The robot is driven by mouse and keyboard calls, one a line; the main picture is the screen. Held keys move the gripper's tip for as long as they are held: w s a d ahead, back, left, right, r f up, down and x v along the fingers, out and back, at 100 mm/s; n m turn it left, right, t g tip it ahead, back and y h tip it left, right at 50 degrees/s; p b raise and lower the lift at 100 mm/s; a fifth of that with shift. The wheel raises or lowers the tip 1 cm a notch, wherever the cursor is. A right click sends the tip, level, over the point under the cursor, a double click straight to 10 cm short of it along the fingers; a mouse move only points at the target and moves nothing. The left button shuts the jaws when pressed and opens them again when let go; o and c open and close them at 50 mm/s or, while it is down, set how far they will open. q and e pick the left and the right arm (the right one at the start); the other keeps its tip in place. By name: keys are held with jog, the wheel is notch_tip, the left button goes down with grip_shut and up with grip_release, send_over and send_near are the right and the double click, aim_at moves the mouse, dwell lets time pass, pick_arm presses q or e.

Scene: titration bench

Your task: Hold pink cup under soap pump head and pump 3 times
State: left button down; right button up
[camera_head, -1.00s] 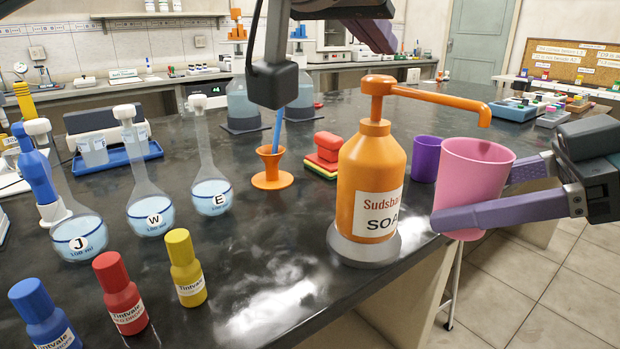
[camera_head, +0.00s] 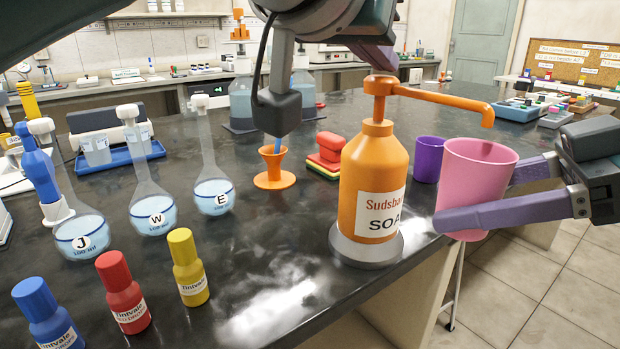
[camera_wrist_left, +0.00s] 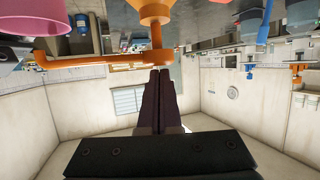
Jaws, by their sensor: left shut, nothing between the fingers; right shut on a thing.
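The orange soap bottle (camera_head: 372,178) stands upright on the dark bench near its front edge. Its pump head (camera_head: 428,97) has a long spout pointing right. My right gripper (camera_head: 512,195) is shut on the pink cup (camera_head: 475,180) and holds it upright below the spout's end. My left gripper (camera_head: 378,60) is shut and empty, fingers pointing down at the top of the pump head. In the left wrist view its closed fingertips (camera_wrist_left: 160,76) are right at the orange pump head (camera_wrist_left: 154,58); I cannot tell whether they touch. The pink cup also shows there (camera_wrist_left: 36,15).
A purple cup (camera_head: 428,160) stands behind the pink one. A red block on a sponge (camera_head: 328,153) and an orange funnel-shaped holder (camera_head: 274,170) are left of the bottle. Flasks (camera_head: 211,185) and dropper bottles (camera_head: 187,268) fill the left side. The bench front before the bottle is clear.

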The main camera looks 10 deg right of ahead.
pick_arm(q)
jog(key=shift+f, duration=1.15)
jog(key=shift+r, duration=1.9)
jog(key=shift+f, duration=0.1)
jog(key=shift+f, duration=1.8)
jog(key=shift+r, duration=1.85)
